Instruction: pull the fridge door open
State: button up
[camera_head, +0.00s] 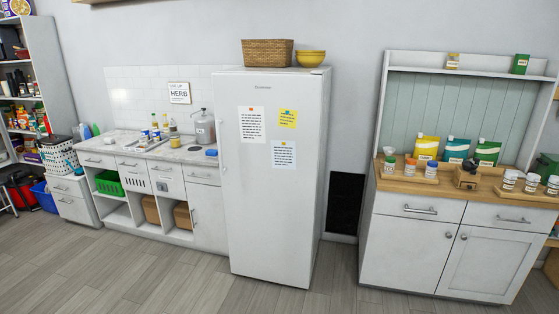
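A tall white fridge (268,215) stands against the back wall near the middle of the head view. Its door faces me and looks shut. Two white notes and a yellow note (287,118) are stuck on the upper part of the door. A small handle (221,133) appears to be at the door's left edge, hard to make out at this size. My gripper is not in the head view, so I cannot see whether it is open or shut.
A wicker basket (268,52) and yellow bowls (310,58) sit on top of the fridge. A low counter (205,158) adjoins its left side. A white cabinet (404,250) stands to the right beyond a gap. The wooden floor (150,280) in front is clear.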

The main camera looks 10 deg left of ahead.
aim_at(268, 125)
jog(key=i+j+u, duration=0.15)
jog(key=i+u, duration=0.65)
jog(key=i+l+u, duration=0.15)
jog(key=i+u, duration=0.2)
jog(key=i, duration=0.15)
jog(key=i+j+z, duration=0.15)
jog(key=i, duration=0.35)
jog(key=i+j+z, duration=0.1)
jog(key=i+j, duration=0.25)
jog(key=i+j+z, duration=0.6)
jog(key=i+j, duration=0.2)
